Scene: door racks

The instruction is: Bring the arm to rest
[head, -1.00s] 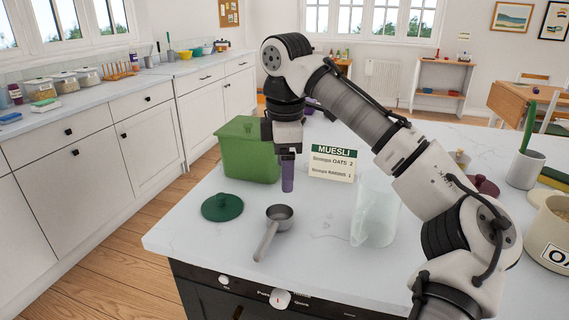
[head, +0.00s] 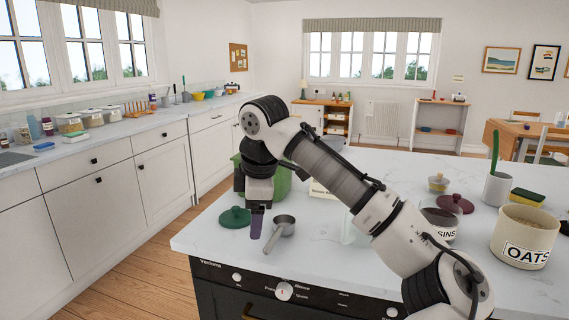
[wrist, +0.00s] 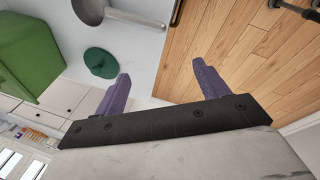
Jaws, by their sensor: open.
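My gripper (head: 257,222) hangs pointing down over the near left part of the white island worktop (head: 330,262). In the wrist view its two purple fingers (wrist: 165,88) are spread apart with nothing between them. My arm stretches from the lower right across the worktop, bent at the elbow.
A green bin (head: 280,187) and the mostly hidden muesli card (head: 318,190) stand behind my arm. A clear container (head: 352,233) is partly covered by it. The raisins jar (head: 440,222) and oats crock (head: 524,240) stand right. Wooden floor lies left of the island.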

